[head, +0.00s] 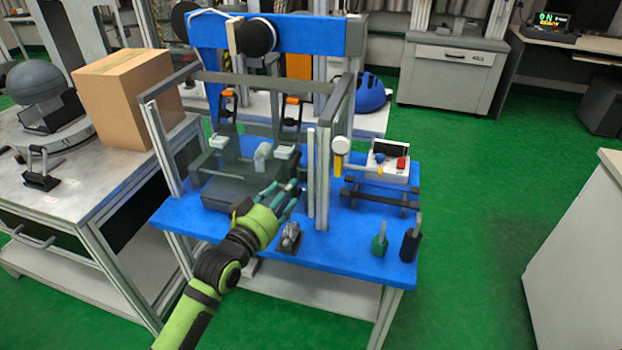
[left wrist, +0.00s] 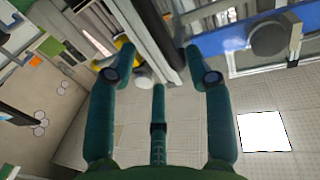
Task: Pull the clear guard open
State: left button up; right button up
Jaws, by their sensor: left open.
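The clear guard (head: 232,152) is a smoky see-through panel across the front of the drop tower, and the fixture behind it shows through. It appears shut. A slim pale upright bar (head: 309,165) stands at its right side, close to the frame's right post (head: 323,180). My left gripper (head: 284,196) is in front of the guard's lower right part, just left of these uprights, fingers spread. In the left wrist view the teal fingers (left wrist: 160,78) are open, with a grey and dark bar between or beyond them. I cannot tell whether they touch it. My right gripper is out of view.
A blue table (head: 345,252) carries the tower. A small clamp (head: 290,238) lies near its front edge, beside my wrist. A green-handled tool (head: 380,245) and a black one (head: 411,242) stand at the right. A control box (head: 388,162) sits behind. A cardboard box (head: 125,95) stands left.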

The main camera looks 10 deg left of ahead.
aim_at(296, 194)
pick_arm(q)
jog(key=x, duration=0.5)
jog(key=shift+w, duration=0.4)
jog(key=shift+c, duration=0.4)
grip_shut()
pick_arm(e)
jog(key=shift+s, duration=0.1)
